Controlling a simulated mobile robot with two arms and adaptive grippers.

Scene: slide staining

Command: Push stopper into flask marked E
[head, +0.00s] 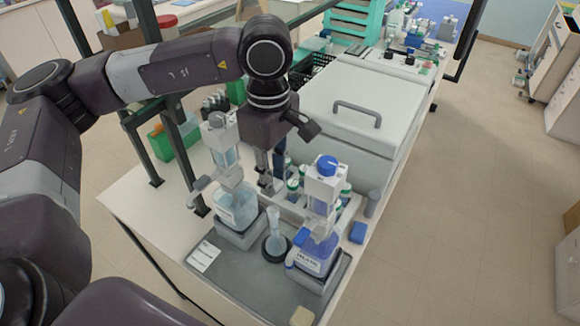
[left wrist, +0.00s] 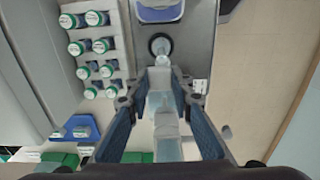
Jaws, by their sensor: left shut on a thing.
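A small clear flask (head: 275,242) stands upright in a dark ring on the grey tray (head: 237,270), between two dispenser bottles. It also shows near the top middle of the left wrist view (left wrist: 161,48). No letter E can be read on it, and I cannot make out a separate stopper. My left gripper (head: 266,187) is behind and above the flask, beside the left dispenser. In the left wrist view my left gripper (left wrist: 166,80) is shut on a pale thing between its fingers, which I cannot identify. My right gripper is not in view.
The clear dispenser bottle (head: 236,208) stands left of the flask. The blue dispenser bottle (head: 318,252) stands right. Several green-capped vials (left wrist: 90,46) are in a rack behind. A lidded white machine (head: 355,100) fills the bench's right side. A shelf post (head: 185,155) stands at left.

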